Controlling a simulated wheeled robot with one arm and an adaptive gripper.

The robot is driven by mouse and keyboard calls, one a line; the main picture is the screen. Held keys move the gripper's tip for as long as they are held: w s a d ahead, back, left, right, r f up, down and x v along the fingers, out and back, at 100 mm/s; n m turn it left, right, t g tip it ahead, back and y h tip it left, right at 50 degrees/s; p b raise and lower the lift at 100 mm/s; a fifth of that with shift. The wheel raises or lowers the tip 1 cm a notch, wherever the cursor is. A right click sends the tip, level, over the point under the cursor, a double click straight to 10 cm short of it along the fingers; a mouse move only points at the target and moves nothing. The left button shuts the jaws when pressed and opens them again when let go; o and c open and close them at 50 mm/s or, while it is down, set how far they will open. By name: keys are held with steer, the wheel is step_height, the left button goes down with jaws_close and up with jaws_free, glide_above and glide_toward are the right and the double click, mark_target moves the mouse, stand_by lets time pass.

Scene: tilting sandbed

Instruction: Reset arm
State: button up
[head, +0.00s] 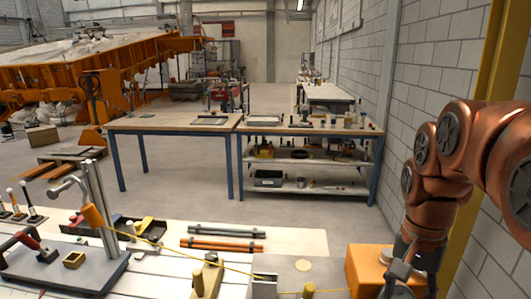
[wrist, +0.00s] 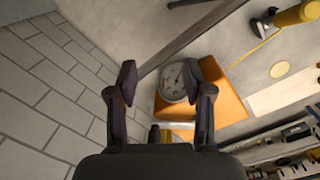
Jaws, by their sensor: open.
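My copper-coloured arm reaches in from the right of the head view, beside the block wall. My gripper (head: 398,272) hangs low at its end, in front of an orange box (head: 366,262). In the wrist view my gripper (wrist: 168,70) has its two dark fingers wide apart, with nothing between them. Beyond the fingers, the orange box (wrist: 228,98) shows with a round dial gauge (wrist: 177,82) on it. The gap between the fingertips and the gauge cannot be told.
A white block wall (head: 420,75) and a yellow post (head: 490,70) stand close on the right. The near bench (head: 300,240) holds orange and dark rods (head: 222,244) and a metal stand (head: 98,205). Workbenches (head: 170,121) and an orange sandbed frame (head: 60,72) stand farther back.

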steer(key=s+a+f+n+p, duration=0.1)
steer(key=s+a+f+n, duration=0.1)
steer(key=s, duration=0.3)
steer(key=s+a+f+n+p, duration=0.1)
steer(key=s+a+f+n, duration=0.1)
steer(key=s, duration=0.4)
steer(key=s+a+f+n+g+p, duration=0.1)
steer(key=s+a+f+n, duration=0.1)
steer(key=s+f+n, duration=0.2)
steer(key=shift+s+a+n, duration=0.4)
steer(key=shift+s, duration=0.45)
steer(key=shift+w, duration=0.1)
